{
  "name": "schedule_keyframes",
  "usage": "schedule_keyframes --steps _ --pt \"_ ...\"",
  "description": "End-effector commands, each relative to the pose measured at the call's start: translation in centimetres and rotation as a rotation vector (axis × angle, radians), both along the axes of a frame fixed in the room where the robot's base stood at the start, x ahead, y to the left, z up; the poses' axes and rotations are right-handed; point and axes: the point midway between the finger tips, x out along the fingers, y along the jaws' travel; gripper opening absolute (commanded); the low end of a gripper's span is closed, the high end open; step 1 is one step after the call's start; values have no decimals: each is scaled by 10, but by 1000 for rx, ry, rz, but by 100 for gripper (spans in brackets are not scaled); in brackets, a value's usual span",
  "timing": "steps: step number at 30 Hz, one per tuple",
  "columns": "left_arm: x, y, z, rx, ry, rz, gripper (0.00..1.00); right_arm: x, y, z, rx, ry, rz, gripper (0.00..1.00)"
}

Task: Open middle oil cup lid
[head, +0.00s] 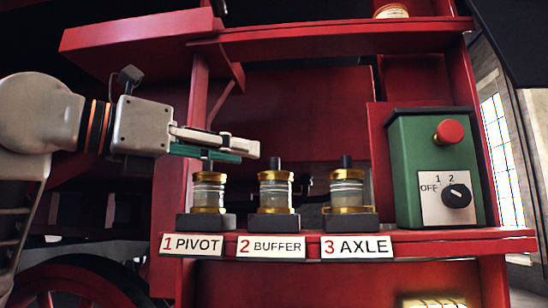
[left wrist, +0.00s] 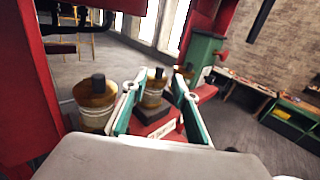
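The middle oil cup (head: 276,190), glass with brass bands and a dark knob on top, stands on a dark block above the "2 BUFFER" plate (head: 271,246). Its lid looks shut. The pivot cup (head: 209,192) is to its left and the axle cup (head: 347,189) to its right. My left gripper (head: 256,148) reaches in from the left, above the pivot cup, its tips up and slightly left of the middle cup's knob. In the left wrist view its fingers (left wrist: 160,95) are spread, with a cup (left wrist: 153,88) showing beyond the gap. My right gripper is not in view.
A green switch box (head: 425,165) with a red button and a dial stands right of the cups. A red shelf (head: 330,34) runs above, and a red upright (head: 194,125) stands behind the left gripper. The space between the cups and the upper shelf is open.

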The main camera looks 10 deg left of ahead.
Motion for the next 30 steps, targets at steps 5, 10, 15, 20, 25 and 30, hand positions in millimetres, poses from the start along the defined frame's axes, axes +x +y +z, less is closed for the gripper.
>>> schedule_keyframes --steps 5,10,15,20,25,30 --pt "20 -22 0 1 4 -5 29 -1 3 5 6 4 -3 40" --pt "36 -38 0 0 3 -5 29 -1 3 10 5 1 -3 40" --pt "45 -46 0 0 0 -3 29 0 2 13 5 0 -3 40" --pt "46 -47 -1 1 0 -2 29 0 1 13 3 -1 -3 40" --pt "46 -47 -1 1 0 -2 18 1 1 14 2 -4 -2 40" --pt "46 -47 -1 1 0 -2 0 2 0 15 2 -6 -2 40"
